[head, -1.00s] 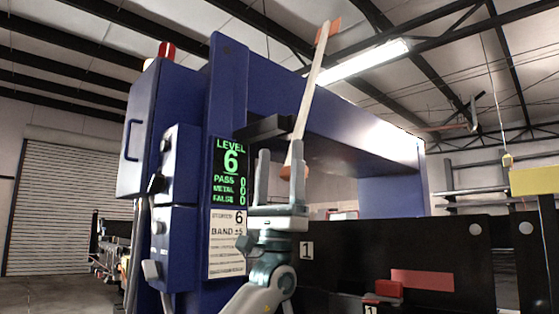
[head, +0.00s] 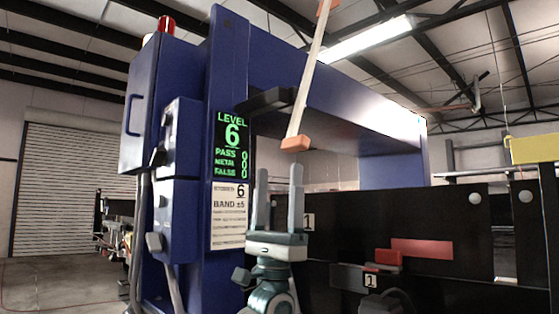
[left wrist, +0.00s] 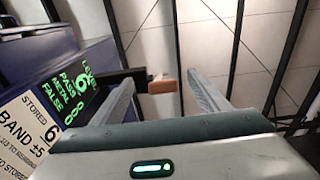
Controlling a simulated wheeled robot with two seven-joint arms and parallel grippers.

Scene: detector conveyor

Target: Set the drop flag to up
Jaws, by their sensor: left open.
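A long pale bar, which looks like the drop flag (head: 312,75), hangs at a slant beside a black bracket on the blue detector frame (head: 228,60). It has an orange block (head: 295,143) at its lower end and an orange piece at its top, cut by the picture edge. My left gripper (head: 279,180) is open and empty, fingers pointing up, just below the block in the head view. In the left wrist view the orange block (left wrist: 163,86) shows between the fingertips, apart from them. My right gripper is not in view.
A green-lit display (head: 232,140) reads level 6, with a stored-band label (head: 228,215) below it. The black conveyor side (head: 440,215) runs to the right, with a red block (head: 388,259) on it. A black bracket (head: 280,101) juts out above the gripper.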

